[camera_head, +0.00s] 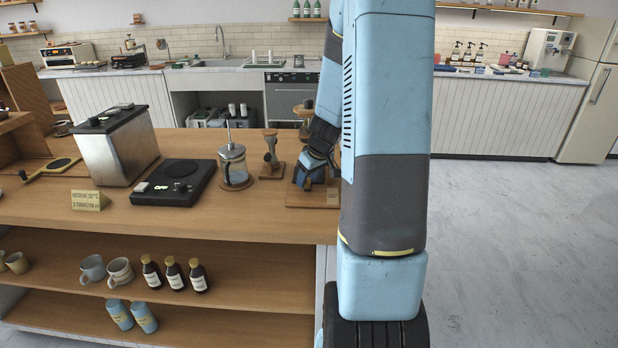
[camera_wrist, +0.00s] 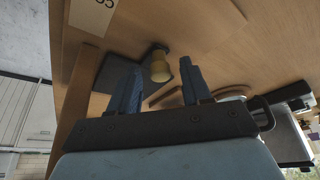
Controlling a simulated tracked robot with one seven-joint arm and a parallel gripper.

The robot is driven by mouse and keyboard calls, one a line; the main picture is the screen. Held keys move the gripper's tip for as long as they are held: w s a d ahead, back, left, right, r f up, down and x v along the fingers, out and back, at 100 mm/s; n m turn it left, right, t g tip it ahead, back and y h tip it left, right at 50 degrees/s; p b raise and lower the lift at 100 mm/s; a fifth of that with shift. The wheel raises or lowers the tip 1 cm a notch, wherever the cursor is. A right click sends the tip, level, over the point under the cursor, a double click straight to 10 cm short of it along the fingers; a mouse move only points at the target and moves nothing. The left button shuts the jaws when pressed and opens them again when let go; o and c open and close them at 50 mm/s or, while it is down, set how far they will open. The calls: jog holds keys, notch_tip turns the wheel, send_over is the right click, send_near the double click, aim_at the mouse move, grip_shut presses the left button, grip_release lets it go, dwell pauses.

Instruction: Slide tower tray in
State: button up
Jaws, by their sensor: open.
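My gripper (camera_head: 311,172) points down over a low wooden base (camera_head: 300,200) near the right end of the wooden counter. In the wrist view my gripper (camera_wrist: 162,64) is open, with its two blue fingers apart. A yellowish knob or small cylinder (camera_wrist: 160,70) shows between the fingertips; I cannot tell whether they touch it. A dark flat plate (camera_wrist: 113,73), perhaps the tower tray, lies beside and partly behind the left finger. My arm and gripper hide much of the tower area in the head view, so how far the tray is in cannot be told.
A wooden stand (camera_head: 271,150), a glass press (camera_head: 233,165), a black scale-like device (camera_head: 175,183) and a steel box (camera_head: 118,148) stand left of my gripper. A pale card (camera_wrist: 92,14) shows near the plate. Mugs and bottles (camera_head: 174,273) stand on the shelf below.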

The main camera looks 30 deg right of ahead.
jog(key=shift+c, duration=0.2)
grip_shut()
dwell(0.4)
